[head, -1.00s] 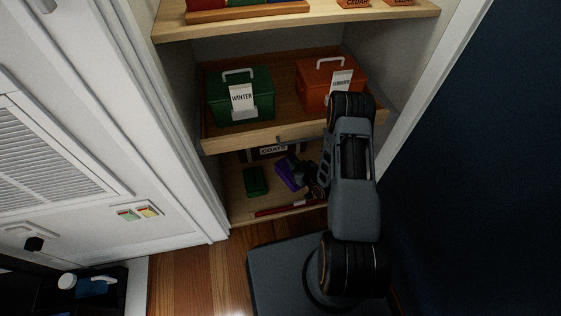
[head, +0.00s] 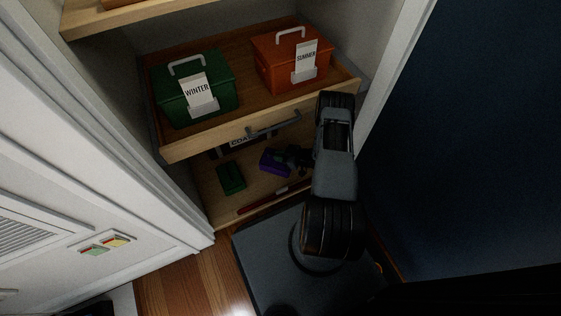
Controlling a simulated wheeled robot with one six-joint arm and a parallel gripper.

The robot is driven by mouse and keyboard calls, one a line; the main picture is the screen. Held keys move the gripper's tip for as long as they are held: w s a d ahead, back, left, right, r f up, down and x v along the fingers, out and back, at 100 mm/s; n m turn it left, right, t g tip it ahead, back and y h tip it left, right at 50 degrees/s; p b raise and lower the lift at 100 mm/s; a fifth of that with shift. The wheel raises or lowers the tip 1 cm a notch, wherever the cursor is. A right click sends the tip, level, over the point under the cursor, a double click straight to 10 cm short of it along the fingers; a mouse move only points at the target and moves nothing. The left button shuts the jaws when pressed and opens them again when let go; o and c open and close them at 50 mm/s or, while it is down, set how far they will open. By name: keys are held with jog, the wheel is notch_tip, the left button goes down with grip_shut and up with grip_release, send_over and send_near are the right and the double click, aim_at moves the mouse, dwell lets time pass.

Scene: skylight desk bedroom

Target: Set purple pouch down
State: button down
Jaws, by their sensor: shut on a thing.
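The purple pouch (head: 272,162) is at the bottom of the closet, below the pulled-out drawer. My gripper (head: 287,160) reaches in from the right and is shut on the pouch's right side. The fingertips are small and dark in this view. The pouch is at or very near the bottom shelf (head: 212,205); I cannot tell whether it touches the wood.
A green pouch-like item (head: 230,178) lies left of the purple pouch. A red rod (head: 265,199) lies along the shelf's front. The drawer (head: 215,140) above holds a green WINTER box (head: 168,107) and an orange SUMMER box (head: 275,72).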

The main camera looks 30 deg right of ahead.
jog(key=shift+w+d+f+b, duration=0.3)
jog(key=shift+w+f, duration=0.1)
jog(key=shift+f, duration=0.2)
jog(key=shift+w+d+f+b, duration=0.35)
jog(key=shift+w+f, duration=0.05)
jog(key=shift+f, duration=0.2)
jog(key=shift+w+d+f+b, duration=0.3)
jog(key=shift+w+f, duration=0.1)
jog(key=shift+f, duration=0.2)
notch_tip(320, 180, down, 3)
jog(key=shift+r+b, duration=0.1)
jog(key=shift+b, duration=0.65)
jog(key=c, duration=1.2)
grip_release()
